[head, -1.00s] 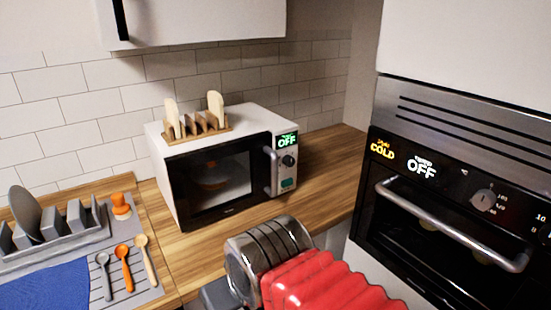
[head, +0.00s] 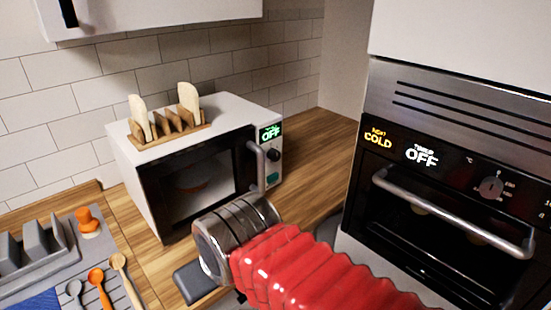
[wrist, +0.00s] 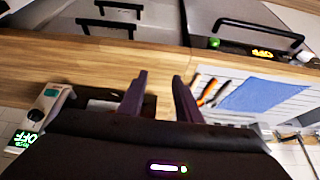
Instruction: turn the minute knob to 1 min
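The microwave (head: 220,117) stands on the counter in the head view. A dark round knob (head: 275,155) sits on its right panel, below a green display (head: 271,133) reading OFF. The built-in oven (head: 440,240) at the right has a grey knob (head: 490,187) beside a °C mark. The oven displays read COLD (head: 377,139) and OFF (head: 421,155). No readable minute label shows, so I cannot tell which knob is the minute knob. My gripper (wrist: 159,88) is open, with nothing between its fingers in the wrist view. Its fingertips are hidden in the head view.
A wooden rack (head: 166,134) with bread slices stands on the microwave. The oven's bar handle (head: 450,215) sticks out in front. A dish rack (head: 35,260) and several spoons (head: 98,285) lie at the left. The counter (head: 320,140) right of the microwave is clear.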

